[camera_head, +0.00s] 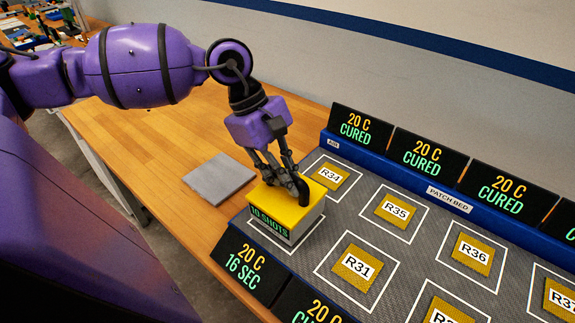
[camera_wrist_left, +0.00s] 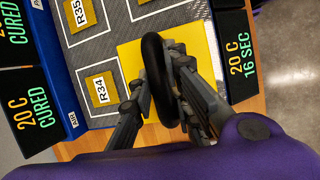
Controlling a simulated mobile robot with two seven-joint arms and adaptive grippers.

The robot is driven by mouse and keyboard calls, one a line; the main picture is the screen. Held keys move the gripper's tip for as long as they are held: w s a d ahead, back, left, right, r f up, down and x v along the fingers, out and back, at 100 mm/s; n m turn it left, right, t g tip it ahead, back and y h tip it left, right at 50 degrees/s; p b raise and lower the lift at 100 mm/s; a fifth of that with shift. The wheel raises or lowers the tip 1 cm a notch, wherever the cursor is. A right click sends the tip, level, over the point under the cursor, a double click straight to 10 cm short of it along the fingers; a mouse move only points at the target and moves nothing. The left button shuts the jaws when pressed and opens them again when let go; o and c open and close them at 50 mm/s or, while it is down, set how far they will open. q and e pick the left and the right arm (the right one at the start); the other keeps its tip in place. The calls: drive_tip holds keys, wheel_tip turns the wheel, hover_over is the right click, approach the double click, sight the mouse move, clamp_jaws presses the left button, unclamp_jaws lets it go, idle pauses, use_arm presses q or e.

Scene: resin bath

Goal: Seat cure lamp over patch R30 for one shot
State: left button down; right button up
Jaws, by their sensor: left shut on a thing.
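The cure lamp (camera_head: 272,207) is a grey box with a yellow top, reading "10 SHOTS" on its front. It is over the front-left outlined square of the patch bed (camera_head: 330,224), and I cannot tell if it rests fully flat. My left gripper (camera_head: 290,182) is above it, shut on its black handle, which shows as a black loop (camera_wrist_left: 154,78) in the left wrist view. Patch R30 is not visible; the lamp hides that square. The display (camera_head: 247,268) beside it reads "20 C 16 SEC". My right gripper is not in view.
Patches R34 (camera_head: 330,176), R35 (camera_head: 396,209), R31 (camera_head: 357,268) and R36 (camera_head: 471,254) lie around the lamp in white outlines. Back displays (camera_head: 360,133) read "20 C CURED". A bare grey plate (camera_head: 219,178) lies on the wooden table (camera_head: 165,140) left of the bed.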

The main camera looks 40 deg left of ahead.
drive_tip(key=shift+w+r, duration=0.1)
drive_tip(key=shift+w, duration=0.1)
use_arm(q)
drive_tip(key=shift+f, duration=0.65)
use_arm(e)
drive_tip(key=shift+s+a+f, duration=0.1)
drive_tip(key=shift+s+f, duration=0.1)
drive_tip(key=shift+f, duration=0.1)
use_arm(q)
drive_tip(key=shift+s+f, duration=0.2)
drive_tip(key=shift+f, duration=0.15)
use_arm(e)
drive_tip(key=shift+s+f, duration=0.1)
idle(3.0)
